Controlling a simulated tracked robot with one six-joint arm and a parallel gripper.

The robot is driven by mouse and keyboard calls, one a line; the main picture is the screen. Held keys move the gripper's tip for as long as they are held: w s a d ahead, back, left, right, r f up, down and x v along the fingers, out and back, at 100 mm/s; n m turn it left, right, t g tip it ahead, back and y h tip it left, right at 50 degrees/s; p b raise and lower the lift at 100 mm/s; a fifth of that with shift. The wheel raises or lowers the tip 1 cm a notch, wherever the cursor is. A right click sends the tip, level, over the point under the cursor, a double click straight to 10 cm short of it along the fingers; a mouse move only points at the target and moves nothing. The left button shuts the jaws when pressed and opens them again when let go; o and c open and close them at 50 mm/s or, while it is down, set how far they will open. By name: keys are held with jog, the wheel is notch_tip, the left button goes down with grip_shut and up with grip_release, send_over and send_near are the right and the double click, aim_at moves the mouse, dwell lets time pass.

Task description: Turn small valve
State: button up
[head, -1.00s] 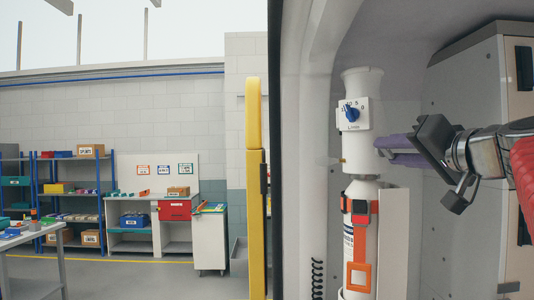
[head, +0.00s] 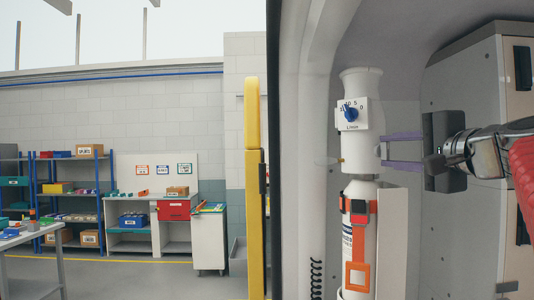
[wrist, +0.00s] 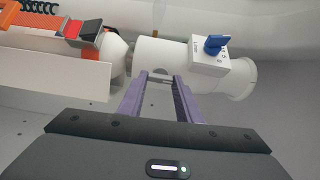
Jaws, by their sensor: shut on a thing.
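A white upright cylinder body (head: 358,148) stands above a strapped white bottle (head: 348,240). On its front is a white plate with a blue dial knob (head: 350,113), which also shows in the wrist view (wrist: 216,44). My gripper (head: 384,150) reaches in from the right, its two purple fingers level with the body's lower half. In the wrist view my gripper's fingertips (wrist: 158,76) meet the body's near side, below the dial. The fingers stand a little apart, shut on the small valve there. The small valve itself is mostly hidden by the fingers and body.
An orange strap with a buckle (head: 359,207) holds the bottle. A white panel (head: 393,235) stands right of it, and a grey cabinet (head: 470,100) is behind my gripper. A yellow post (head: 252,180) marks the opening's left edge. Shelves and a workbench are far left.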

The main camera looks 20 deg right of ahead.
jog(key=shift+r, duration=0.1)
dwell(0.5)
jog(key=o, duration=1)
jog(key=shift+a, duration=0.1)
jog(key=shift+o, duration=0.2)
